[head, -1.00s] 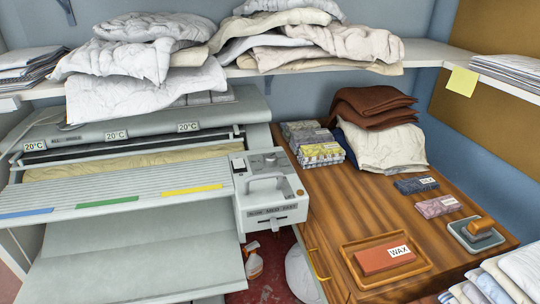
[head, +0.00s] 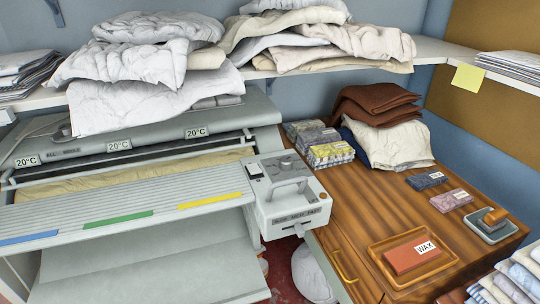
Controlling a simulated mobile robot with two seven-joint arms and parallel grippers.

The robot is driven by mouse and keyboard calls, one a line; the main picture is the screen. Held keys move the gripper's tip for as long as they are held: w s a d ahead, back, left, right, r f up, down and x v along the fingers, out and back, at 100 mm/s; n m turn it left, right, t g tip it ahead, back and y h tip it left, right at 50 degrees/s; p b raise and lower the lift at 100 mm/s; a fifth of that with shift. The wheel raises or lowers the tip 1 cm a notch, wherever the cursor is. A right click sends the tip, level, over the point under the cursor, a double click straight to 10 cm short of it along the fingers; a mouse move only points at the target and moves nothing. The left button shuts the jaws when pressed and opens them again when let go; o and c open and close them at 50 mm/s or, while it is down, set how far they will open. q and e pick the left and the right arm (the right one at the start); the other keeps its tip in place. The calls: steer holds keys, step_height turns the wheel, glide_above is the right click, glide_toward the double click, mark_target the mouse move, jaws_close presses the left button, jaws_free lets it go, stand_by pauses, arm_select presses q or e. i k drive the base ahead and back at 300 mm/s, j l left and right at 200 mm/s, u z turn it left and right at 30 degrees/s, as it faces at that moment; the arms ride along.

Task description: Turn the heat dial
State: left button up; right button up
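The rotary ironer (head: 110,222) fills the left half of the head view. Its grey control box (head: 293,213) sits at the right end of the machine. A round grey dial (head: 286,163) is on top of the box, behind a raised loop handle (head: 288,188). Which way the dial points is too small to tell. Small labels reading 20°C (head: 119,146) stand along the roller cover. Neither of my grippers shows in this view.
A wooden cabinet (head: 360,215) stands right of the ironer, with a wax block (head: 411,254) on a tray, boxes and folded cloths. A shelf (head: 440,56) with piled quilts (head: 150,70) overhangs the machine. Space above the control box is clear.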

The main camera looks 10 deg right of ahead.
mark_target(286, 162)
steer(key=i+j, duration=0.15)
steer(key=j, duration=0.25)
steer(key=i+j, duration=0.1)
steer(key=j, duration=0.25)
steer(key=j+z, duration=0.2)
steer(key=z, duration=0.9)
steer(key=i+j, duration=0.05)
